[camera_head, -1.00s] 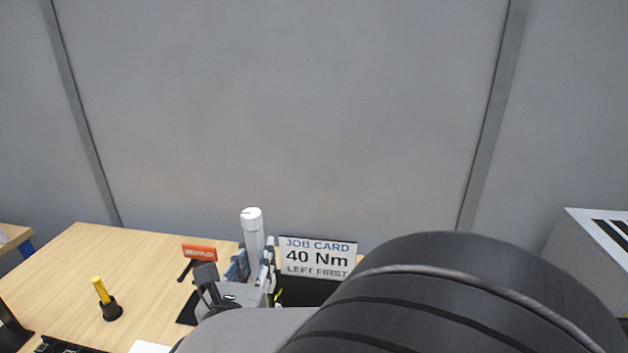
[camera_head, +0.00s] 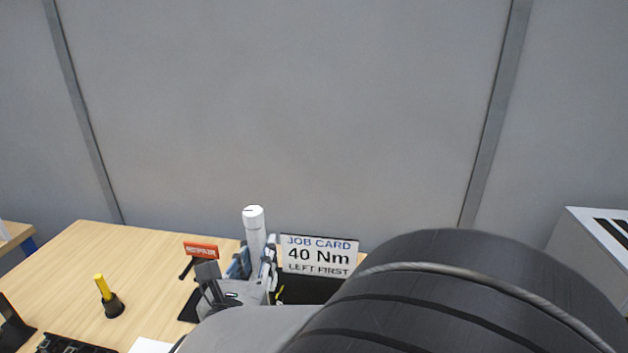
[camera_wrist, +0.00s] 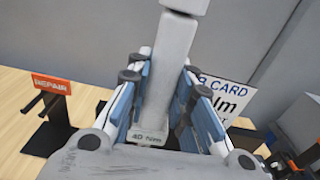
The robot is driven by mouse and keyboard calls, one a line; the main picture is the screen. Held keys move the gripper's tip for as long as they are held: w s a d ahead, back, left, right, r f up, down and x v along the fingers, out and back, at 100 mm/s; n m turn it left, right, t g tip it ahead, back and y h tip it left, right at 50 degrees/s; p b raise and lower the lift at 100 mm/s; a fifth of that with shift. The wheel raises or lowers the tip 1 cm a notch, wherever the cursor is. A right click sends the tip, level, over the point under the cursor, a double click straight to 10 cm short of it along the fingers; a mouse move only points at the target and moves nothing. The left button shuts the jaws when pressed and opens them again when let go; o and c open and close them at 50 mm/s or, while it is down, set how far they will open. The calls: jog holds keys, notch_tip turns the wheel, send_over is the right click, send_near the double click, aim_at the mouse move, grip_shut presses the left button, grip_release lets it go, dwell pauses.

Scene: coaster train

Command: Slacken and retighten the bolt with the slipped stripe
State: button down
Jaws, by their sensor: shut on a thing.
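My gripper (camera_head: 253,268) is shut on a white, upright tool with a round capped end, which looks like a torque wrench (camera_head: 254,228). In the wrist view the wrench (camera_wrist: 172,62) stands between my blue-padded fingers (camera_wrist: 165,95), and a small label near its lower end seems to read 40 Nm. The job card (camera_head: 318,256) stands behind and right of my gripper and reads "40 Nm, LEFT FIRST". No bolt or stripe shows in either view. My arm hides much of the bench's right side.
A red REPAIR sign (camera_head: 201,250) tops a black stand left of my gripper. A yellow-handled tool (camera_head: 103,287) sits in a black holder on the wooden bench (camera_head: 150,270). Black items (camera_head: 70,344) lie at the front left. A grey wall rises behind; a light cabinet (camera_head: 590,250) is right.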

jog(key=shift+w+r, duration=0.15)
jog(key=shift+w, duration=0.75)
dwell(0.9)
jog(key=shift+s+d+m+b, duration=0.1)
jog(key=shift+d+m+b, duration=0.7)
jog(key=shift+d+b, duration=0.55)
dwell(0.8)
jog(key=shift+s+d+f+m+b, duration=0.1)
jog(key=shift+d+f+m+b, duration=0.15)
jog(key=shift+d+m+b, duration=0.6)
jog(key=shift+s+d+f+m+b, duration=0.1)
jog(key=shift+d+f+m+b, duration=0.2)
jog(key=shift+d+b, duration=1.05)
dwell(1.7)
jog(key=shift+a+r, duration=0.15)
jog(key=shift+a, duration=0.2)
